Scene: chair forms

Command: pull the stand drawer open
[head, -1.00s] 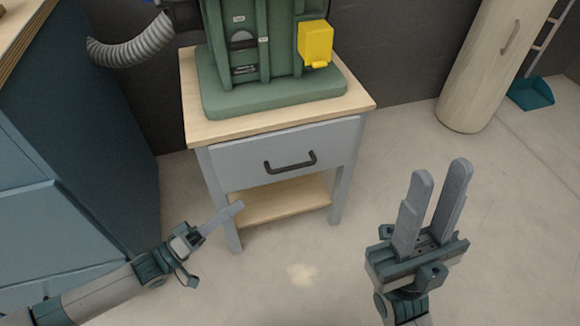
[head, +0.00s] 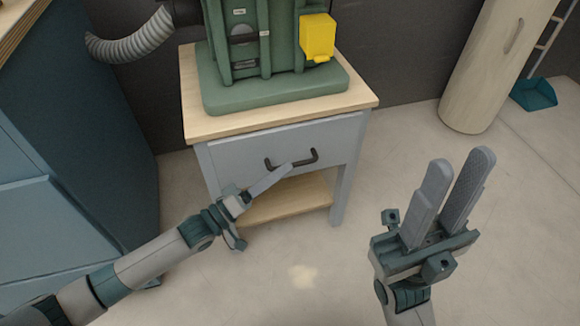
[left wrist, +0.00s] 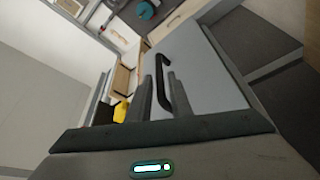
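The grey stand drawer (head: 235,154) sits under the wooden top of the stand and looks shut, its front level with the frame. Its dark bar handle (head: 313,158) is at the middle of the front. My left gripper (head: 287,168) is just in front of the handle, its fingers seen edge-on and overlapping the handle's left part. In the left wrist view, the handle (left wrist: 162,62) shows between the two parted fingers of my left gripper (left wrist: 160,80); I cannot tell whether they touch it. My right gripper (head: 461,163) is open and empty, right of the stand.
A green machine (head: 275,95) with a yellow box (head: 317,37) stands on the wooden top (head: 355,100). A lower wooden shelf (head: 300,198) is beneath the drawer. A blue cabinet (head: 85,120) stands at the left.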

